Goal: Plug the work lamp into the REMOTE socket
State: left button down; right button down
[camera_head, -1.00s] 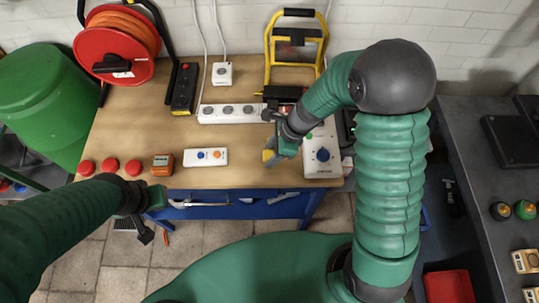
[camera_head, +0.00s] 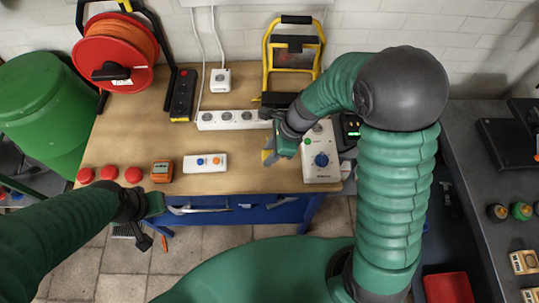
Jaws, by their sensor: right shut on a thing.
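The work lamp (camera_head: 292,72) has a yellow frame and stands at the back of the bench. My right gripper (camera_head: 268,156) is over the bench front, left of a white box with a blue knob (camera_head: 320,160). It is shut on a small, partly yellow thing, mostly hidden by the fingers; I cannot tell if it is the lamp's plug. A white power strip (camera_head: 233,121), a white socket box (camera_head: 221,78) and a black power strip (camera_head: 182,95) lie behind. Their labels are unreadable, so I cannot tell which is REMOTE. My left gripper (camera_head: 148,238) hangs at the bench's front edge, its opening unclear.
A red cable reel (camera_head: 115,52) stands at back left. Bare wood (camera_head: 150,125) is free at centre left.

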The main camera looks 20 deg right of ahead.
jog(key=s+d+r+b, duration=0.1)
jog(key=s+b, duration=1)
jog(key=s, duration=0.4)
jog(key=shift+s, duration=0.4)
jog(key=shift+r, duration=0.1)
